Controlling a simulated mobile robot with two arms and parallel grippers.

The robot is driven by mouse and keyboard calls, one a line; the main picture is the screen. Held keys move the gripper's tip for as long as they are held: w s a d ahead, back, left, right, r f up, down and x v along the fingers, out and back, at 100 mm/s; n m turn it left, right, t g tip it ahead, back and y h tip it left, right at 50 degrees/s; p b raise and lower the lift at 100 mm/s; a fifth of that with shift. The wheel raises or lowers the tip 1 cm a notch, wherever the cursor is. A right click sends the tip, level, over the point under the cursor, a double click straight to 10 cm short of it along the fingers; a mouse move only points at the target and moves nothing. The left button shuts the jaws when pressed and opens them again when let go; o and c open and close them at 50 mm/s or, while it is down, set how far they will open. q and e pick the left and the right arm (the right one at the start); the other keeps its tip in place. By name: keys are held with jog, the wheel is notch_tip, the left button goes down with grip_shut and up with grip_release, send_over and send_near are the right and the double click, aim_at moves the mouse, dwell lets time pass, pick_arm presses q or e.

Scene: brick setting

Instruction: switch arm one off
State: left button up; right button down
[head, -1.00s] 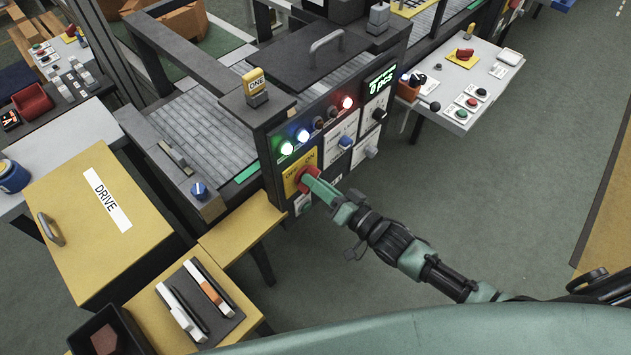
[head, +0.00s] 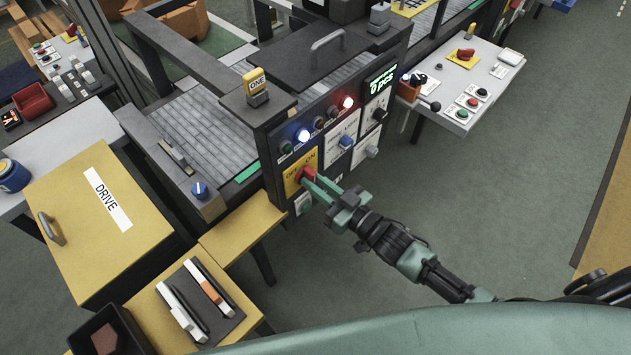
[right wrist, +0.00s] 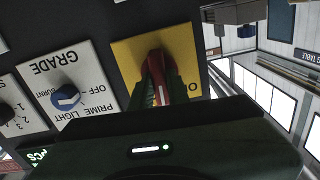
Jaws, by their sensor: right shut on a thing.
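The machine's front panel has a yellow switch plate (head: 290,181) marked OFF and ON, with a red rotary knob (head: 306,174) on it. My right gripper (head: 313,185) is shut on the red knob. In the right wrist view the two green fingers hold the red knob (right wrist: 178,55) against the yellow plate (right wrist: 124,55); a white line shows on the knob. The fingers partly hide the knob and the plate's lettering. A yellow tag reading ONE (head: 255,82) stands on top of the panel. My left gripper is not in view.
Above the switch, the green lamp (head: 286,147) is dark, while a blue lamp (head: 303,136) and a red lamp (head: 347,102) glow. A blue GRADE knob (head: 346,142) sits close to the right. A yellow DRIVE box (head: 85,230) stands left.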

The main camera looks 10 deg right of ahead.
jog(key=n, duration=0.5)
jog(key=n+b, duration=0.1)
jog(key=n, duration=0.3)
jog(key=shift+s+a+f+n, duration=0.1)
jog(key=shift+f+n, duration=0.05)
jog(key=shift+n, duration=0.25)
dwell(0.4)
jog(key=c, duration=1.4)
grip_release()
jog(key=shift+o, duration=0.2)
jog(key=b+v, duration=0.2)
jog(key=v, duration=0.6)
